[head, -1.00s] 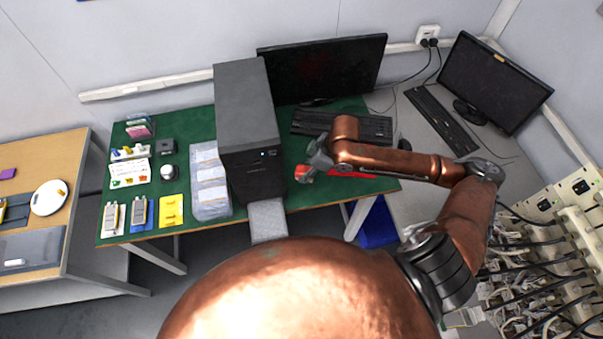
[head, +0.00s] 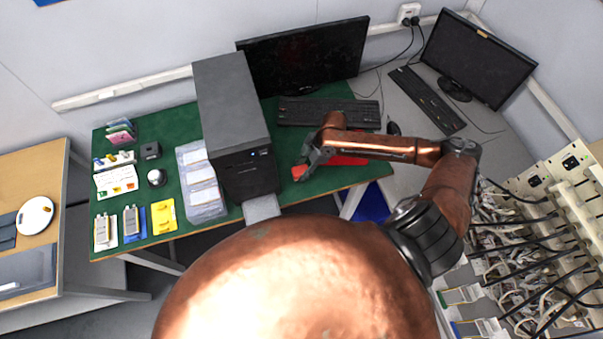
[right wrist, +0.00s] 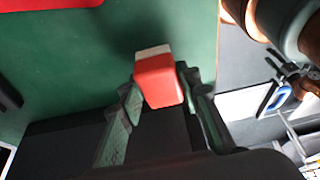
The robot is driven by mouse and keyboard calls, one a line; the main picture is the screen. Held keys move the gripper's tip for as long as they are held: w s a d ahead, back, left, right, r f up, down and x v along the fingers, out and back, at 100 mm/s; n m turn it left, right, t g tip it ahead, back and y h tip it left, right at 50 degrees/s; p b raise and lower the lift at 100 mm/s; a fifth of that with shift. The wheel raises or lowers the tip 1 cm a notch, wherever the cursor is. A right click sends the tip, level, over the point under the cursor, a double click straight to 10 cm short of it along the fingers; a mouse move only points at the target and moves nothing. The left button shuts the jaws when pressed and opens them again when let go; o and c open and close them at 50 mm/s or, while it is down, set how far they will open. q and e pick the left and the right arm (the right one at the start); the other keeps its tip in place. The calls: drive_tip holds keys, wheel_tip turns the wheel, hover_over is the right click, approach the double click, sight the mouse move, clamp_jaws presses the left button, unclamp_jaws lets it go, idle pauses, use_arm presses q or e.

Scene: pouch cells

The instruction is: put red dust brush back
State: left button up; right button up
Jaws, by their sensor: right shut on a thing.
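The red dust brush (head: 299,172) is in my right gripper (head: 305,163), near the front edge of the green table, right of the black computer tower. In the right wrist view the brush (right wrist: 158,82) shows as a red block with a pale end, between the two fingers of my right gripper (right wrist: 160,105). The gripper is shut on it. A flat red patch (head: 346,160) lies on the table, partly hidden under my right forearm; its edge also shows at the top left of the right wrist view (right wrist: 40,5). My left gripper is out of view.
The tower (head: 232,120) stands left of my gripper. A keyboard (head: 315,112) and a monitor (head: 305,58) are behind it. Clear bags (head: 200,180) and small items lie on the left of the green table. Cabled racks (head: 545,240) stand at the right.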

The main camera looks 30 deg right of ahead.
wheel_tip(320, 180, down, 3)
drive_tip(key=shift+r, duration=0.15)
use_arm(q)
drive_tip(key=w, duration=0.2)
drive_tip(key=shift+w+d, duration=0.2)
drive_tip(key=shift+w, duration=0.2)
use_arm(e)
drive_tip(key=o, duration=0.7)
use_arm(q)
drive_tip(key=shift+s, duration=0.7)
use_arm(e)
drive_tip(key=o, duration=0.4)
drive_tip(key=shift+o, duration=0.2)
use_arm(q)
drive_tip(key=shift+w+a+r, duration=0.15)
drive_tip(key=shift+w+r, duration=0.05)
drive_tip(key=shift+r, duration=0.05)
use_arm(e)
drive_tip(key=v, duration=1.2)
